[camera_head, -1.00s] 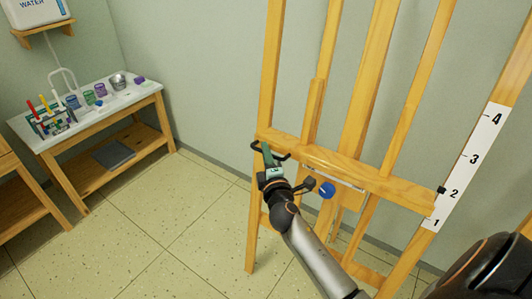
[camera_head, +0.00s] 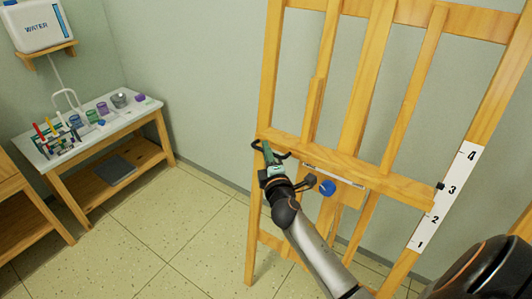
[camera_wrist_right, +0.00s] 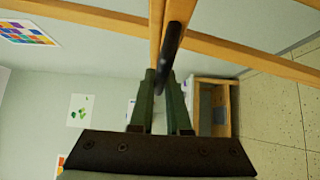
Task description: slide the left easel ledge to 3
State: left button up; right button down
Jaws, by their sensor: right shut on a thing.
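The wooden easel ledge (camera_head: 380,178) runs across the easel in the head view, sloping down to the right in the picture. A black pointer (camera_head: 440,186) at its right end sits level with about the 3 on the white scale (camera_head: 436,218), marked 1 to 4. My right gripper (camera_head: 266,158) is at the ledge's left end, shut on a black handle (camera_head: 284,154). In the right wrist view, the green fingers (camera_wrist_right: 160,100) close around the dark handle bar (camera_wrist_right: 171,45). A blue knob (camera_head: 327,187) shows below the ledge. My left gripper is not in view.
A white-topped table (camera_head: 128,115) with jars and pens stands at the left, with a shelf below. A water container (camera_head: 35,28) sits on a wall shelf above it. The tiled floor (camera_head: 165,225) between table and easel is clear.

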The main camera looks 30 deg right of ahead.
jog(key=shift+r, duration=0.1)
jog(key=c, duration=0.9)
grip_release()
jog(key=shift+b+v, duration=0.65)
jog(key=shift+v, duration=5.65)
